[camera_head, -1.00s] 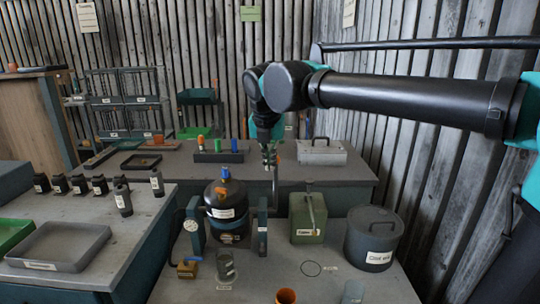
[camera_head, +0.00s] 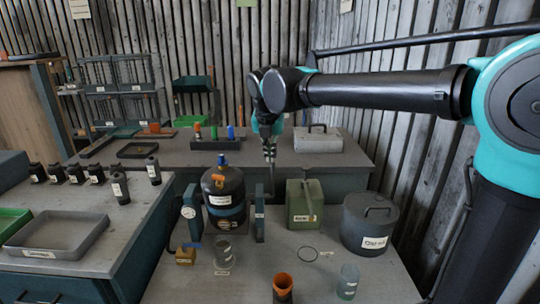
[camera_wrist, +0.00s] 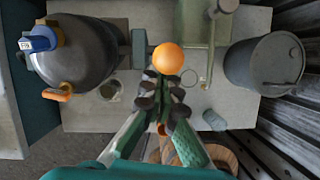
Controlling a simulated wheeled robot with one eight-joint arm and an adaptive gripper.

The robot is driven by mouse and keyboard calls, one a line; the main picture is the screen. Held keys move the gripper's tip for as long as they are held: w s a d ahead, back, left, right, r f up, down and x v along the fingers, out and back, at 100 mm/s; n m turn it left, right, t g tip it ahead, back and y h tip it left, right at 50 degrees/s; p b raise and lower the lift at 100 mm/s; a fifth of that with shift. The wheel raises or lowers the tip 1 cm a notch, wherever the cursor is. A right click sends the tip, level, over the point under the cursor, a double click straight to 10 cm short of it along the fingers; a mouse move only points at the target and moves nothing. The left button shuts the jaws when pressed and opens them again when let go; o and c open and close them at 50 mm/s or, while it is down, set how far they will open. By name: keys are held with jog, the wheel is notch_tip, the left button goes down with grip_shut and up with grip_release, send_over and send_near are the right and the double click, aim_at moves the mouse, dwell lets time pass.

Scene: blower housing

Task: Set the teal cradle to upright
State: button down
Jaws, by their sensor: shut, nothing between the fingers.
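The teal cradle (camera_head: 259,222) stands on the near bench, with an upright post on each side of a black housing (camera_head: 223,188). The housing has a blue cap (camera_head: 222,160) on top and looks roughly upright in the head view; a slight tilt is hard to judge. It also shows at upper left in the wrist view (camera_wrist: 90,52). A thin lever (camera_head: 273,186) rises by the right post. An orange ball knob (camera_wrist: 168,58) shows just beyond my fingertips in the wrist view. My gripper (camera_head: 269,156) is shut and empty above the cradle's right side; contact with the knob is unclear.
A green canister (camera_head: 305,205) and a grey lidded drum (camera_head: 369,226) stand right of the cradle. A brass padlock-like piece (camera_head: 186,256), a glass jar (camera_head: 224,253), an orange cup (camera_head: 283,287) and a clear cup (camera_head: 348,281) are in front.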

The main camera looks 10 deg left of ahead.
jog(key=shift+w+a+r+g, duration=0.15)
jog(key=shift+w+g, duration=0.1)
jog(key=shift+w, duration=0.35)
jog(key=shift+w+a+g, duration=0.15)
jog(key=shift+w+g, duration=0.05)
jog(key=shift+w, duration=0.35)
jog(key=shift+w+a+r+g, duration=0.15)
jog(key=shift+w+g, duration=0.1)
jog(key=shift+w, duration=0.35)
jog(key=shift+w+a, duration=0.15)
jog(key=shift+w, duration=0.4)
jog(key=shift+r, duration=0.1)
